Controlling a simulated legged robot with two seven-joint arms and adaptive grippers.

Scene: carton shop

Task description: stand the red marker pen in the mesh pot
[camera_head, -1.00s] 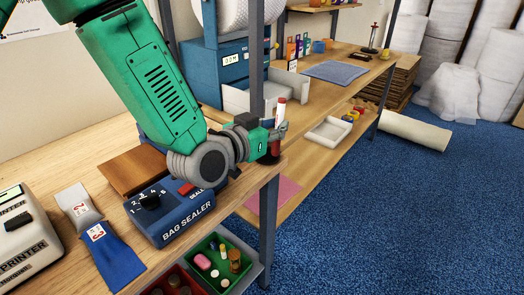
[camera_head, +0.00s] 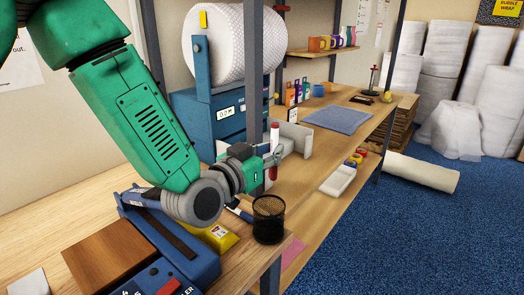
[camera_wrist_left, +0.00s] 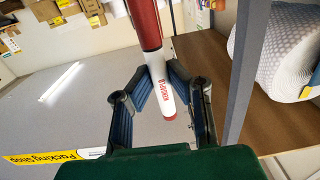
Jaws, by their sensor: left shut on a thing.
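My left gripper (camera_head: 272,157) is shut on the red marker pen (camera_head: 274,171) and holds it upright, its white, red-tipped end up. In the left wrist view, the pen (camera_wrist_left: 161,85) runs between the two fingers, its white part near them. The black mesh pot (camera_head: 268,220) stands on the wooden bench near its front edge. The pen's lower end is above the pot and apart from it; exact alignment is hard to tell. My right gripper is in neither view.
A blue sealer (camera_head: 170,240) and a yellow packet (camera_head: 218,237) lie left of the pot. A shelf upright (camera_head: 256,80) rises close behind the gripper.

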